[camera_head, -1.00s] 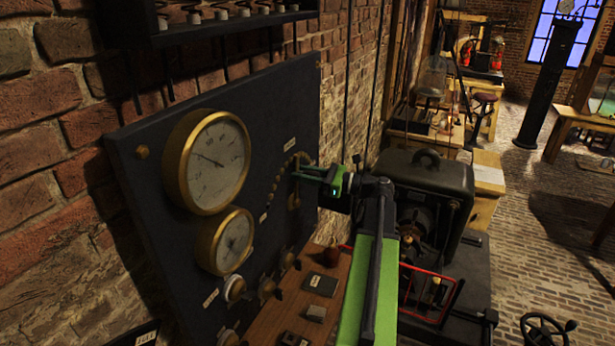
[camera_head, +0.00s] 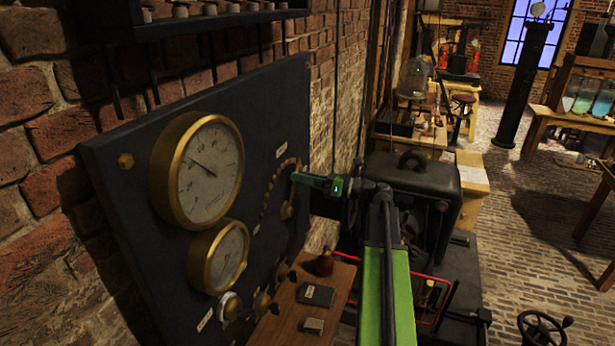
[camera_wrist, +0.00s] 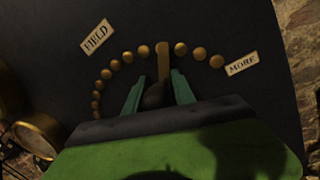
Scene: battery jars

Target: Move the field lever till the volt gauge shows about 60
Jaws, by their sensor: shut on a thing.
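The field lever (camera_wrist: 163,61) is a brass bar with a dark knob (camera_wrist: 154,96), in the wrist view. It points nearly straight up at an arc of brass studs, right of the FIELD label and left of the MORE label. My gripper (camera_wrist: 159,78) is shut on the lever, with a green finger on each side of the knob. In the head view my gripper (camera_head: 299,179) is at the panel's right side and hides most of the lever. A large brass-rimmed gauge (camera_head: 205,190) has its needle pointing up-left; its numbers are too blurred to read surely.
A smaller gauge (camera_head: 228,262) sits below the large one on the dark panel (camera_head: 130,190). A wooden shelf (camera_head: 285,318) with small items juts out below. A dark machine (camera_head: 420,185) stands right of the panel. Brick floor (camera_head: 500,255) is open farther right.

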